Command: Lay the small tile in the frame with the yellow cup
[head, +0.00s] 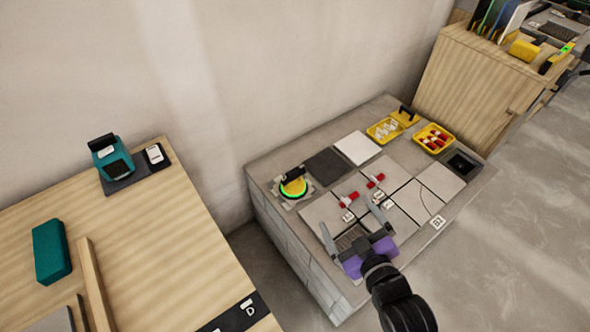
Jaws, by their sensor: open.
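The yellow cup (294,186), with a green ring and a dark handle on top, stands at the left of the grey worktop. A small grey piece shows under it; I cannot tell if this is the small tile. A dark square recess with a grey rim (462,164), perhaps the frame, is at the worktop's right end. My gripper (343,208) is open over the front left of the worktop, its two grey fingers spread and pointing away from me. It is to the right of the cup and apart from it.
Large light tiles (405,203) with red and white clips cover the middle. A dark tile (326,164) and a white tile (357,148) lie behind. Yellow trays (434,138) hold small parts. A wooden bench (150,240) stands left, across a gap.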

